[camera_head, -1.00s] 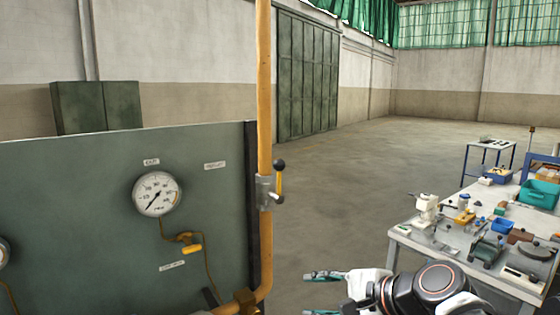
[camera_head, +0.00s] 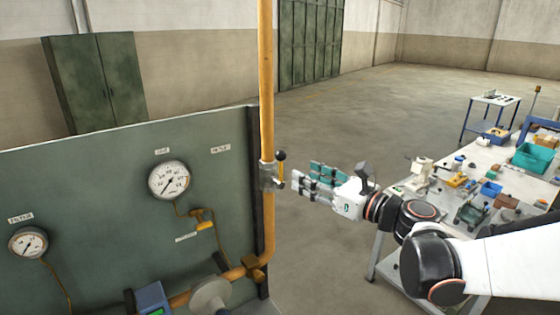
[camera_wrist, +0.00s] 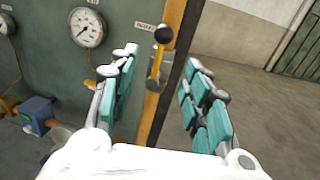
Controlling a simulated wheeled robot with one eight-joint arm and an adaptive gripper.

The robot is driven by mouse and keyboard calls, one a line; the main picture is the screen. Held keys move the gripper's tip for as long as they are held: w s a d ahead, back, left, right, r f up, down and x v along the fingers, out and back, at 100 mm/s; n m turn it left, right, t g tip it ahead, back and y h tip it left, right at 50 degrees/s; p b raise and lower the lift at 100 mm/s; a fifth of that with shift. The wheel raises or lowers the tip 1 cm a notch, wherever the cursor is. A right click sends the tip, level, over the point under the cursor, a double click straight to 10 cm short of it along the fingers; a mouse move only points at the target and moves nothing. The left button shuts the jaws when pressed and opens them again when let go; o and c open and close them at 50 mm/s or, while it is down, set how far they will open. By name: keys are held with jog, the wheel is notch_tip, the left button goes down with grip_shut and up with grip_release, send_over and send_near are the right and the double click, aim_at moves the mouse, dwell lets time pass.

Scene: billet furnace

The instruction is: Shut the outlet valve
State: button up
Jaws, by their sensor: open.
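The outlet valve (camera_head: 268,177) is a grey metal body on the vertical yellow pipe (camera_head: 267,80). Its lever (camera_head: 281,168) has a black ball at the upper end and stands about upright along the pipe. In the wrist view the yellow lever (camera_wrist: 157,62) and its black knob (camera_wrist: 164,34) appear ahead, between my two fingers. My gripper (camera_head: 318,180) is open and empty, with teal pads, just right of the valve in the head view. In the wrist view my gripper (camera_wrist: 160,90) points at the valve. No contact with the lever is clear.
A green panel (camera_head: 90,190) with gauges (camera_head: 169,181) and a small yellow-handled valve (camera_head: 203,220) stands left of the pipe. A workbench (camera_head: 510,165) crowded with tools is at the right. Open floor lies behind.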

aim_at(280, 164)
jog(key=p+x, duration=0.1)
jog(key=x, duration=0.9)
grip_shut()
